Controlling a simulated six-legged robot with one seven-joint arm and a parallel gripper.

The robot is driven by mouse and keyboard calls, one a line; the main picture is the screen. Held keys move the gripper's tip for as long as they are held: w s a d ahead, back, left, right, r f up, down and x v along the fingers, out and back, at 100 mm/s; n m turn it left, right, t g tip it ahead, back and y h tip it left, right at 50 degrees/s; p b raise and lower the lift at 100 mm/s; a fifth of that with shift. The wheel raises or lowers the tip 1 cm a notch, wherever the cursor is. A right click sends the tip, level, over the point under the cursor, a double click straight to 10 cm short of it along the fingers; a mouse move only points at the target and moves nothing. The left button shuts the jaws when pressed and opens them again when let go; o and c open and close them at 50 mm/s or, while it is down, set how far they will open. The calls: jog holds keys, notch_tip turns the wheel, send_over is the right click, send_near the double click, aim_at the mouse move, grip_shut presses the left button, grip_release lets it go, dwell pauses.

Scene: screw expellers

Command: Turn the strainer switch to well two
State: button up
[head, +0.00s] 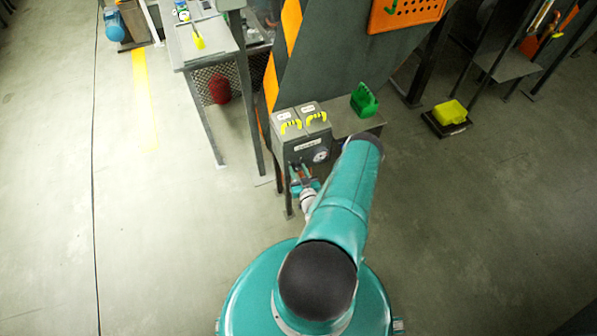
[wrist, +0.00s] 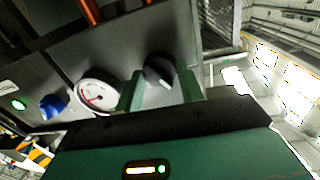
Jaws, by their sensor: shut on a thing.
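A grey box (head: 293,144) with two wells under yellow handles (head: 291,126) stands in front of my arm in the head view. Its front panel (wrist: 120,60) fills the left of the wrist view. A black rotary knob (wrist: 158,68) with a pale pointer mark sits on this panel, and I take it as the strainer switch. My gripper (wrist: 160,90) has its green fingers on both sides of the knob, shut on it. In the head view my gripper (head: 304,184) is at the box's front, with the knob too small to read. The labels are unreadable.
Beside the knob are a round white gauge (wrist: 98,97), a blue knob (wrist: 52,106) and a lit green lamp (wrist: 18,104). A green container (head: 364,100) stands right of the box.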

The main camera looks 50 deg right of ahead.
jog(key=m, duration=0.3)
jog(key=shift+m, duration=0.3)
jog(key=m, duration=0.3)
jog(key=shift+d+y, duration=0.1)
jog(key=shift+y, duration=0.2)
jog(key=m, duration=0.3)
jog(key=shift+m, duration=0.4)
jog(key=shift+s+d+m+y, duration=0.1)
jog(key=shift+m+y, duration=0.3)
jog(key=shift+m, duration=1.4)
jog(key=o, duration=1)
jog(key=shift+s, duration=0.1)
